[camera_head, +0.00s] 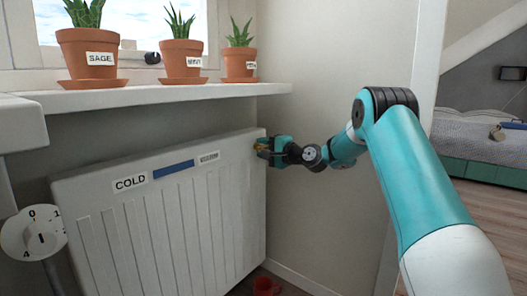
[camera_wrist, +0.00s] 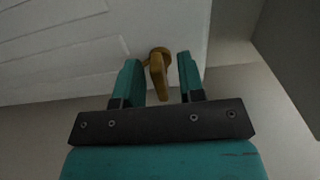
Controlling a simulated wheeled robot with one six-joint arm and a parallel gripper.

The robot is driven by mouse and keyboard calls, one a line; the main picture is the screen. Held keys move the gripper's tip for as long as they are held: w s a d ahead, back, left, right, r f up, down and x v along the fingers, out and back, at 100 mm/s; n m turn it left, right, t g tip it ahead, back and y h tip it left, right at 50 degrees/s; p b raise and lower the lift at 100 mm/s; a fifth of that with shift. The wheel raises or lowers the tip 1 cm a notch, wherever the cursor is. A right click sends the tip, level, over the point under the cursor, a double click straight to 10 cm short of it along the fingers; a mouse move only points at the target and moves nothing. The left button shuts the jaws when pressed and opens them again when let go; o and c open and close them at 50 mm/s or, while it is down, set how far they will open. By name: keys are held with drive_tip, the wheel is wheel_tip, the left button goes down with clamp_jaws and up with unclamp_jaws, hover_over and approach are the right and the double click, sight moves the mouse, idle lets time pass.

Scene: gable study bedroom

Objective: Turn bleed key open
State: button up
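The brass bleed key (camera_wrist: 158,80) sits at the upper right end of the white radiator (camera_head: 180,215). In the wrist view its flat handle stands between my two fingers. My gripper (camera_wrist: 159,82) is open around the key, with a gap visible on each side of it. In the head view my gripper (camera_head: 262,148) is at the radiator's top right corner, and only a small yellowish bit of the key shows there. The radiator carries a "COLD" label (camera_head: 130,183) and a blue strip (camera_head: 174,169).
A window sill (camera_head: 150,97) with potted plants, including one labelled SAGE (camera_head: 88,54), overhangs the radiator. A numbered valve dial (camera_head: 34,236) is at the lower left. A red cup (camera_head: 266,286) stands on the floor below. A bed (camera_head: 480,140) is at the far right.

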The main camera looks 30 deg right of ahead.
clamp_jaws()
